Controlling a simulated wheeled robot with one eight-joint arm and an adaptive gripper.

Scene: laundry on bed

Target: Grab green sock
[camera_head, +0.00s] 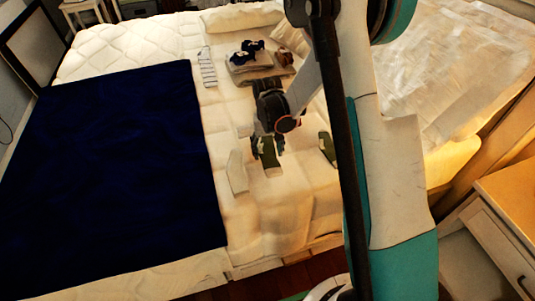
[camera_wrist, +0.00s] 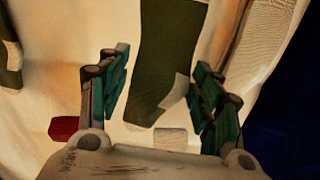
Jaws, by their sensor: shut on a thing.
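A dark green sock with pale patches (camera_wrist: 168,60) runs between the two fingers of my gripper (camera_wrist: 160,75) in the wrist view. The gripper is shut on it, though the exact contact is hard to see. In the head view this sock (camera_head: 269,155) shows just below my gripper (camera_head: 266,140), over the cream bedding; I cannot tell if it is lifted. A second green sock (camera_head: 327,147) lies to the right, partly hidden by my arm. It also shows at the left edge of the wrist view (camera_wrist: 11,65).
A pale sock (camera_head: 237,172) lies left of the gripper, and a striped one (camera_head: 207,68) farther back. Folded cloth (camera_head: 246,66) with dark socks (camera_head: 252,46) on it lies behind. A dark blue blanket (camera_head: 115,160) covers the left of the bed. A wooden nightstand (camera_head: 505,215) stands right.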

